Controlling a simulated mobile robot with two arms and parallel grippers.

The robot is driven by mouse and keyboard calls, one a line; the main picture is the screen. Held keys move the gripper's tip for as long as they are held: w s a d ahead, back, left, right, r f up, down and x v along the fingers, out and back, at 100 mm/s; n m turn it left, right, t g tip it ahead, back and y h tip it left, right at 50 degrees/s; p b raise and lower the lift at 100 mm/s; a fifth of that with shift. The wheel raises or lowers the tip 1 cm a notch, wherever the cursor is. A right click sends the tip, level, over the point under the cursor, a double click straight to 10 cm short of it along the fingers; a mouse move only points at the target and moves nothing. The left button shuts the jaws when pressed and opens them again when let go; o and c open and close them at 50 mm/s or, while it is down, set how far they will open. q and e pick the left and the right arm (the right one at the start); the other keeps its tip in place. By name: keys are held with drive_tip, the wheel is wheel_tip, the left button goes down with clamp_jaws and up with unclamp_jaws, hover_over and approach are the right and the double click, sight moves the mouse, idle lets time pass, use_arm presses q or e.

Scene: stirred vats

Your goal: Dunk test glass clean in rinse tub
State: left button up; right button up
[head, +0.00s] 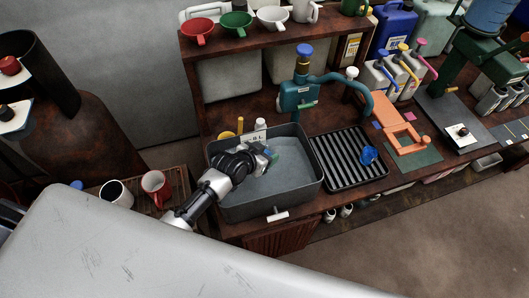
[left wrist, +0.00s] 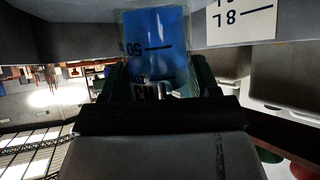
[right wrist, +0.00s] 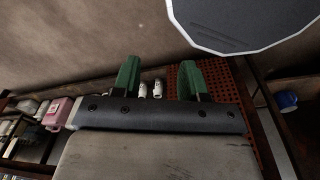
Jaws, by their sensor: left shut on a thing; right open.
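The rinse tub (head: 270,208) is a dark grey open basin on the brown bench, with grey-blue liquid in it. My left arm reaches over its left side, and my left gripper (head: 267,154) is inside the tub's outline. In the left wrist view the gripper (left wrist: 158,80) is shut on the test glass (left wrist: 155,45), a clear blue-looking vessel with black marks and "50". In the head view the glass is mostly hidden by the gripper; I cannot tell how deep it sits. My right gripper (right wrist: 158,82) is open and empty, seen only in the right wrist view.
A black ribbed drain rack (head: 345,172) with a small blue vessel (head: 369,155) stands right of the tub. A teal pump (head: 298,94) with a curved spout stands behind. White and red mugs (head: 155,186) are at the left. Coloured funnels (head: 236,22) line the shelf above.

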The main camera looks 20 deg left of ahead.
use_arm(q)
wheel_tip(320, 180, down, 4)
drive_tip(key=b, duration=0.3)
wheel_tip(320, 180, down, 3)
drive_tip(key=b, duration=0.2)
drive_tip(key=shift+r+b, duration=0.2)
drive_tip(key=shift+b, duration=0.15)
drive_tip(key=shift+f+b, duration=0.9)
use_arm(e)
wheel_tip(320, 180, down, 8)
drive_tip(key=s, duration=0.1)
drive_tip(key=shift+s+f, duration=0.15)
drive_tip(key=shift+s, duration=0.1)
use_arm(q)
drive_tip(key=shift+f, duration=0.25)
wheel_tip(320, 180, up, 15)
drive_tip(key=p, duration=1.4)
drive_tip(key=shift+f, duration=0.15)
drive_tip(key=shift+r+p, duration=1.2)
drive_tip(key=shift+r, duration=0.15)
use_arm(e)
wheel_tip(320, 180, up, 16)
drive_tip(key=shift+r, duration=0.2)
